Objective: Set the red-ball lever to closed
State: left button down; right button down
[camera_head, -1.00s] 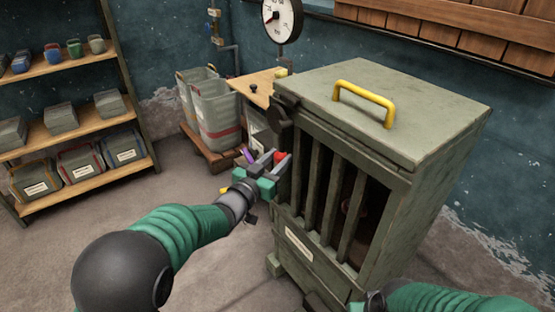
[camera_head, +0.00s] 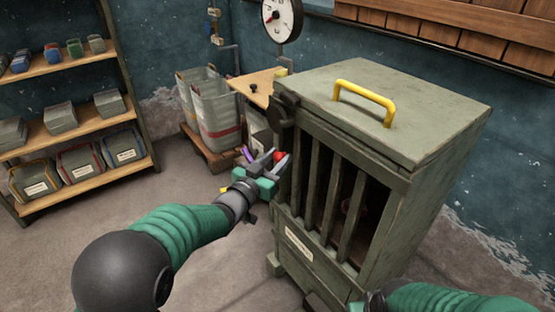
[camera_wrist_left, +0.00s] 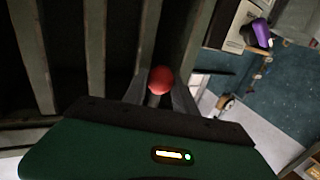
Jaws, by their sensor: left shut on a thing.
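The red ball (camera_head: 280,154) of the lever is at the left front edge of the grey-green slatted cabinet (camera_head: 400,140). My left gripper (camera_head: 275,160) is at the ball, its fingers shut on the red-ball lever. In the left wrist view the red ball (camera_wrist_left: 161,80) sits between the two fingertips (camera_wrist_left: 160,95), with a short pale stem below it. The rest of the lever is hidden by the gripper. My right arm (camera_head: 440,298) comes in at the bottom right, low before the cabinet; its fingers cannot be made out.
The cabinet has vertical bars and a yellow handle (camera_head: 365,98) on top. Grey bins (camera_head: 215,120) stand on a pallet behind my left gripper. A shelf (camera_head: 85,170) with boxes is at the left. A purple item (camera_wrist_left: 262,33) shows in the left wrist view. The floor between is clear.

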pick_arm(q)
jog(key=shift+w+a+f+m+t+h+b, duration=0.25)
jog(key=shift+w+a+m+h+b, duration=0.2)
jog(key=shift+w+m+b, duration=0.35)
jog(key=w+m+b, duration=0.1)
jog(key=a+m+h+b, duration=0.1)
jog(key=m, duration=0.1)
jog(key=w+a+r+m+b, duration=0.1)
jog(key=shift+w+r+m+t+h, duration=0.1)
jog(key=shift+w+m+t+h, duration=0.2)
jog(key=shift+m+t, duration=0.1)
jog(key=m, duration=0.1)
jog(key=w+a+r+m+h+b, duration=0.1)
jog(key=m, duration=0.1)
jog(key=shift+w+a+r, duration=0.1)
jog(key=shift+w+r, duration=0.1)
jog(key=shift+w, duration=0.05)
notch_tip(320, 180, up, 7)
jog(key=w+a+m+g+h, duration=0.1)
jog(key=m+h, duration=0.1)
jog(key=m, duration=0.4)
jog(key=w+m+g+h+b, duration=0.1)
jog(key=m+g+h, duration=0.1)
jog(key=m, duration=0.5)
jog(key=shift+w+a+h, duration=0.25)
jog(key=shift+a+h, duration=0.15)
jog(key=shift+h, duration=0.35)
jog(key=shift+g, duration=0.45)
